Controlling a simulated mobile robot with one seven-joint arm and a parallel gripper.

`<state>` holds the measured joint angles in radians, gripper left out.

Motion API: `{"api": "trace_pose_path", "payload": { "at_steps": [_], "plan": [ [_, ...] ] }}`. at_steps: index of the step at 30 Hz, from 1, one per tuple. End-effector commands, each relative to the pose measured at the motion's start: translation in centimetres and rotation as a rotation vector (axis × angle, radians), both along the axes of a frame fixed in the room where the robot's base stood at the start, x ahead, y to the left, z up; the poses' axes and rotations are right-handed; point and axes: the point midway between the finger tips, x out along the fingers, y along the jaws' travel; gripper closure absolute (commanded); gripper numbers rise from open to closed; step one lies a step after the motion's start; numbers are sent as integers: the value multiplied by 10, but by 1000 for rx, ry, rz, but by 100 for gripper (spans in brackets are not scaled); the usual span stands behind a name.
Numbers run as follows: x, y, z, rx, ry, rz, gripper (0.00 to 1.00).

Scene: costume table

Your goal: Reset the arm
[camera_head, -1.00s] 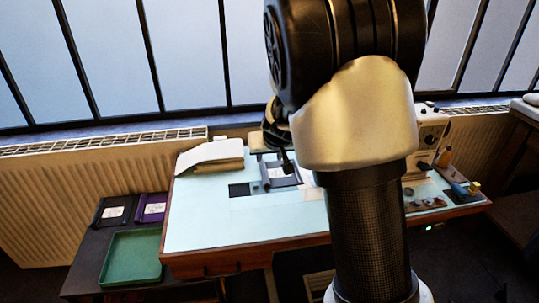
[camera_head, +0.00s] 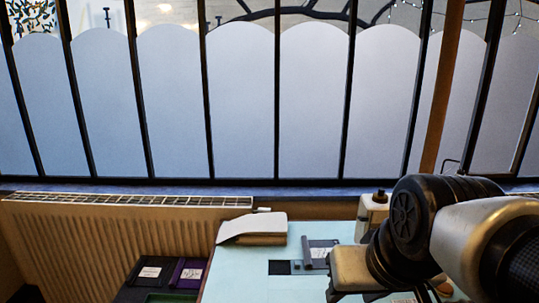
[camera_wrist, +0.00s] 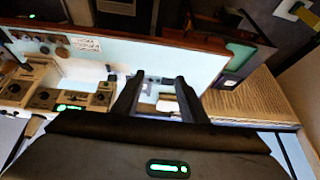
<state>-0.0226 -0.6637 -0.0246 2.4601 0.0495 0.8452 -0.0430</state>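My gripper (camera_wrist: 159,78) shows in the wrist view with its two dark fingers apart and nothing visible between them. It is over the pale blue table (camera_wrist: 203,65), which appears turned in that view. In the head view my arm is folded at the lower right and covers the right part of the table (camera_head: 232,272). The gripper fingers cannot be made out there.
A stack of papers or a book (camera_head: 252,229) lies at the table's back left. A grey frame-like item (camera_head: 318,253) and a black square (camera_head: 279,267) lie nearby. A black case (camera_head: 150,272) and a purple case (camera_head: 189,273) sit left of the table. A radiator (camera_head: 90,235) and windows stand behind.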

Motion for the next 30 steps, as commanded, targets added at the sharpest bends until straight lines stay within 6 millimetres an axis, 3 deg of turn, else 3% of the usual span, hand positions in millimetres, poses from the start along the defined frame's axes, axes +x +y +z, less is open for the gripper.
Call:
{"api": "trace_pose_path", "payload": {
  "at_steps": [3,5,14,21,25,30],
  "plan": [
    [-29,-11,-3,-48,5,-33,61],
    [-27,-10,21,-46,10,-33,61],
    [-26,-10,92,-44,10,-30,61],
    [-26,-10,164,-43,10,-30,61],
    [-26,-10,180,-43,10,-30,61],
    [-26,-10,183,-43,10,-30,61]
  ]
}}
